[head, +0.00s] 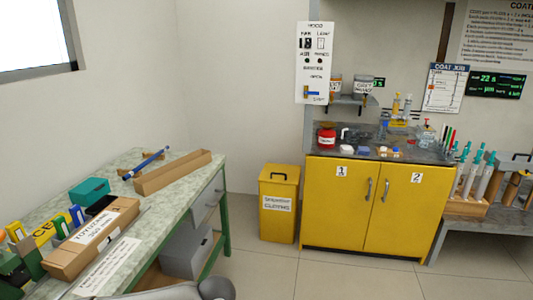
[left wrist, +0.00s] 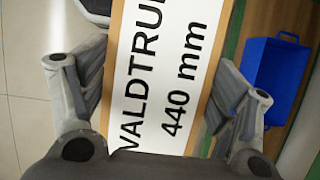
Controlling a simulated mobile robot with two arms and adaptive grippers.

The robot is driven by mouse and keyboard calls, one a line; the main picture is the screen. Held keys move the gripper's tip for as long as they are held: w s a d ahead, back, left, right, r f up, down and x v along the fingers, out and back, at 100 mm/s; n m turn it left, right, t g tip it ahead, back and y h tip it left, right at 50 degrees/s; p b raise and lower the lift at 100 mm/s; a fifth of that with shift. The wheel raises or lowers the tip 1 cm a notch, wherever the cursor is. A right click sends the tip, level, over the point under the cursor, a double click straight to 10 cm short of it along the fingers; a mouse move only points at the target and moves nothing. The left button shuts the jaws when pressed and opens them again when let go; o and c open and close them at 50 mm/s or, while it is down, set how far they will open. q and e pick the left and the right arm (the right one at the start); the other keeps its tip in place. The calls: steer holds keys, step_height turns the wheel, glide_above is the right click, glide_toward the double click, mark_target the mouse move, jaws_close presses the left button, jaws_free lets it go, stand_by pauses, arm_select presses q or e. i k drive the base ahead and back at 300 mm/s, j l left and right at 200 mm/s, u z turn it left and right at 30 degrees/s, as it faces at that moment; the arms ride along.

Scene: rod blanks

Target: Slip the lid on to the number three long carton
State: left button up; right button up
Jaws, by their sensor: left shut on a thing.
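My left gripper (left wrist: 158,85) is shut on a long tan cardboard piece (left wrist: 160,65) in the left wrist view, with a finger on each side. Its white label shows part of a name and "440 mm"; it looks like the lid, but its ends and underside are hidden. In the head view, a long tan carton (head: 173,172) lies at the far end of the green-topped bench and looks open. A second long carton (head: 92,240), with a white label, lies nearer and looks closed. I cannot read which carton is number three. My right gripper is not in view.
The bench (head: 150,215) also holds a teal box (head: 89,191), a blue rod (head: 147,163) on a wooden stand and several coloured boxes at left. A blue bin (left wrist: 275,75) shows in the left wrist view. A yellow bin (head: 279,205) stands on the floor beyond.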

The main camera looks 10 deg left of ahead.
mark_target(147, 184)
steer(key=i+l, duration=0.1)
steer(key=i, duration=2.9)
steer(key=j+u, duration=0.05)
steer(key=j, duration=0.05)
